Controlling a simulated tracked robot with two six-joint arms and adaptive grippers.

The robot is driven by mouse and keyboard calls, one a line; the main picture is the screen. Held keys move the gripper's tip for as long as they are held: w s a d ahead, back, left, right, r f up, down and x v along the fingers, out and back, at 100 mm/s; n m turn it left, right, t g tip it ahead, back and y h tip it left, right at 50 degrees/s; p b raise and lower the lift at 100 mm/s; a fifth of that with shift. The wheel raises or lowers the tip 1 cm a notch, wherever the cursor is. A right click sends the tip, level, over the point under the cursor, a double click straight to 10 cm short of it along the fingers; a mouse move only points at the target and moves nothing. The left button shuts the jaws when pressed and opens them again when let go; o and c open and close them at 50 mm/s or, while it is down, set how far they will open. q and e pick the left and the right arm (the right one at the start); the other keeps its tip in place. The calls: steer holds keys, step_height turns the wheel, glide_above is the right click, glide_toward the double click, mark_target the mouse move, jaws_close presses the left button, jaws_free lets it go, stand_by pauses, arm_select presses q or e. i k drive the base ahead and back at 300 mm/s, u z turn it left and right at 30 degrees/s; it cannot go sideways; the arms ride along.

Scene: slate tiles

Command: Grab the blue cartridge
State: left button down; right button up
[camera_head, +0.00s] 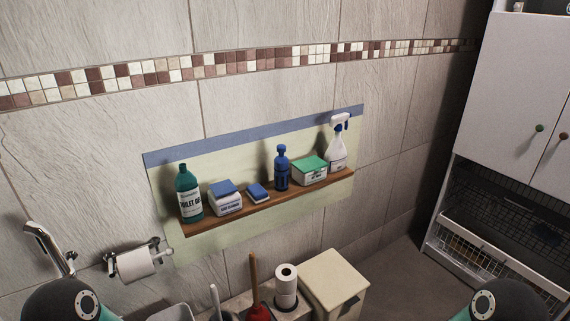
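On a wooden wall shelf (270,205) stand several items. A blue bottle-shaped item (282,172) with a narrow neck and rounded top stands upright right of centre. A small flat blue item (258,192) lies to its left. No label marks either as a cartridge, so I cannot tell for certain which one is meant. Only rounded parts of my two arms show, at the bottom left and bottom right corners. Both my grippers are out of view, and nothing on the shelf is touched by them.
Also on the shelf are a green bottle (188,195), a blue-lidded white box (227,200), a green-topped box (309,170) and a spray bottle (337,148). Below are a toilet roll holder (134,264), a plunger (256,290) and a beige bin (333,282). A cabinet (515,95) stands right.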

mark_target(280, 162)
steer(key=z, duration=0.15)
steer(key=i, duration=0.7)
steer(key=u, duration=2.35)
steer(key=k, duration=1.05)
steer(key=z, duration=1.3)
steer(key=i, duration=0.85)
steer(key=u, duration=0.2)
